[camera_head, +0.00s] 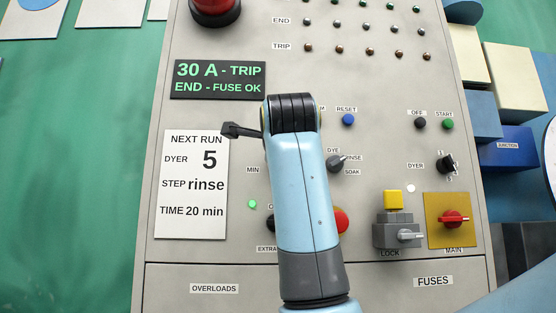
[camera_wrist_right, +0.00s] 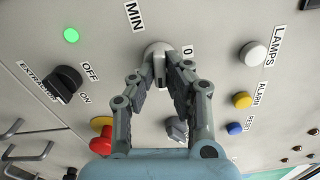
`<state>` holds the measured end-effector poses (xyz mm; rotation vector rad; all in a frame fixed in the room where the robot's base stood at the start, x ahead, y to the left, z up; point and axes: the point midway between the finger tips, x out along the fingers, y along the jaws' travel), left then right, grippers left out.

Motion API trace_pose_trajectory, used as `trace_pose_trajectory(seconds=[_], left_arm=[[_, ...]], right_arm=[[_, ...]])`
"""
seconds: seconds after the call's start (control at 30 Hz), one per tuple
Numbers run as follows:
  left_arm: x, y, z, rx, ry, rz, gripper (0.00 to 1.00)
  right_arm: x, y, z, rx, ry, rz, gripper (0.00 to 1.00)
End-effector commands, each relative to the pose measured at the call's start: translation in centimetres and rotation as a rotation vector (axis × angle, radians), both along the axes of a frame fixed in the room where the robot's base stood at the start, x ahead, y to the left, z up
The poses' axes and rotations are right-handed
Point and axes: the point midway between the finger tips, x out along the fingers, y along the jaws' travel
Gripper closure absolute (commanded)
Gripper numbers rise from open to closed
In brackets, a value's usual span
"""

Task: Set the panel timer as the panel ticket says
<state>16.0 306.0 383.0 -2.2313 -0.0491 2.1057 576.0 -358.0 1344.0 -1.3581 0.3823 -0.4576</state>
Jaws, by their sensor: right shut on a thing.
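The panel ticket (camera_head: 194,186) in the head view reads NEXT RUN, DYER 5, STEP rinse, TIME 20 min. In the head view my right arm hides the knob and gripper; only the MIN label shows beside the arm. My left gripper is not in view.
Close by are the extractor switch (camera_wrist_right: 64,82), a red button (camera_wrist_right: 102,140), the lamps button (camera_wrist_right: 253,54), alarm button (camera_wrist_right: 242,100) and reset button (camera_head: 348,119). The DYE/RINSE/SOAK knob (camera_head: 336,163) and dyer selector (camera_head: 446,164) stand farther right. A display (camera_head: 218,79) is above the ticket.

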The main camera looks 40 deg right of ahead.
Motion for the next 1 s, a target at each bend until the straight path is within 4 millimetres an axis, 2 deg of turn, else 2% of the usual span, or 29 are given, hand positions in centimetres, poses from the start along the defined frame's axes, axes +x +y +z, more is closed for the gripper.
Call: trace_pose_trajectory(seconds=[0.03, 0.17, 0.2, 0.53, 0.8, 1.0], left_arm=[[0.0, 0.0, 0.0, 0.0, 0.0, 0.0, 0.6], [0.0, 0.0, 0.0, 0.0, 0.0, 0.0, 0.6], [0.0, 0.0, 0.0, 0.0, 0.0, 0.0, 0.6], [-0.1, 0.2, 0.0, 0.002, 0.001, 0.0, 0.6], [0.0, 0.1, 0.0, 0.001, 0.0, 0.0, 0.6], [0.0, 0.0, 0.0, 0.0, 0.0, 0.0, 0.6]], right_arm=[[0.1, 0.0, -0.3, 0.003, 0.009, 0.0, 0.84], [0.0, 0.0, -0.3, 0.001, 0.006, 0.0, 0.67], [0.0, 0.0, -0.2, 0.001, 0.006, 0.0, 0.65], [-0.6, 0.5, -0.1, 0.002, 0.001, 0.003, 0.65], [-4.6, 3.0, -0.2, 0.007, 0.003, 0.005, 0.65], [-6.2, 3.9, -0.2, 0.003, 0.004, 0.002, 0.65]])
